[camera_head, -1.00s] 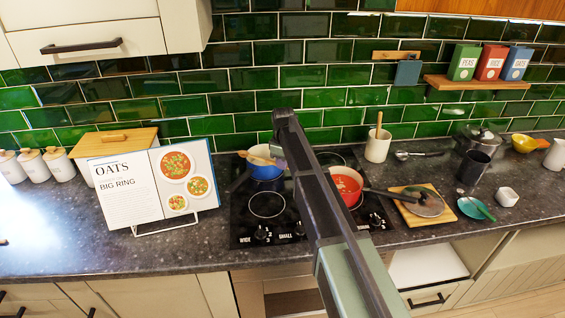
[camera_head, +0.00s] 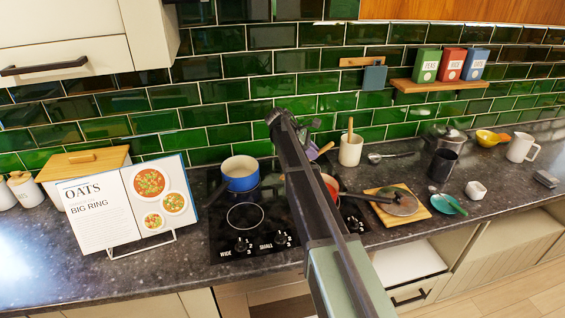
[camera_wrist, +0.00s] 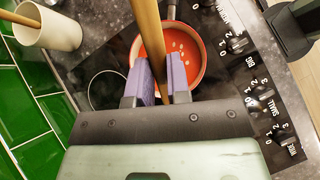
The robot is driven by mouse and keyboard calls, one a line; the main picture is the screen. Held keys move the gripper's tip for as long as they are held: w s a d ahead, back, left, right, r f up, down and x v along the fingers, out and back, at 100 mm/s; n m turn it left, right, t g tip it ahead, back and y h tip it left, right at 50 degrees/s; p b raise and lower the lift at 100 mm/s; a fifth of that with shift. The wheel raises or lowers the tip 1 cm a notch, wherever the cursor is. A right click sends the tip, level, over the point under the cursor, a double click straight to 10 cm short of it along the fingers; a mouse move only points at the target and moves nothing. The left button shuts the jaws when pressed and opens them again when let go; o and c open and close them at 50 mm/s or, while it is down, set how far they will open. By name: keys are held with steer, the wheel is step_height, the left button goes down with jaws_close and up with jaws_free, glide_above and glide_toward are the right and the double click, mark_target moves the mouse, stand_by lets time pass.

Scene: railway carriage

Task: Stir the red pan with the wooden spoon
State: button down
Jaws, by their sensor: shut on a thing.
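The red pan (camera_head: 331,186) sits on the black hob, partly hidden behind my arm in the head view. In the wrist view the red pan (camera_wrist: 199,68) holds orange-red food with pale bits. My gripper (camera_head: 314,150) is shut on the wooden spoon (camera_head: 326,147) above the back of the hob. In the wrist view the purple fingers of my gripper (camera_wrist: 163,78) clasp the shaft of the wooden spoon (camera_wrist: 146,25), which crosses in front of the pan. The spoon's far end is out of sight, so I cannot tell whether it touches the food.
A blue pot (camera_head: 241,183) stands at the hob's back left. A cream crock (camera_head: 351,151) with a wooden utensil stands behind the hob. A lid (camera_head: 401,203) lies on a wooden board (camera_head: 416,212) to the right. A recipe stand (camera_head: 105,213) is at left.

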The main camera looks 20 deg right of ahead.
steer(key=d+r+h, duration=0.1)
steer(key=s+d+r+h, duration=0.1)
steer(key=d, duration=0.1)
steer(key=d+r+h, duration=0.1)
steer(key=r, duration=0.1)
steer(key=shift+s+d+n+g, duration=0.25)
steer(key=shift+n+g, duration=0.05)
steer(key=shift+n, duration=0.1)
steer(key=r+h, duration=0.2)
steer(key=r, duration=0.2)
steer(key=shift+s+d+g+h, duration=0.2)
steer(key=shift+s+g+h, duration=0.05)
steer(key=shift+g+h, duration=0.15)
step_height(320, 180, down, 11)
steer(key=b, duration=1)
steer(key=shift+b, duration=0.4)
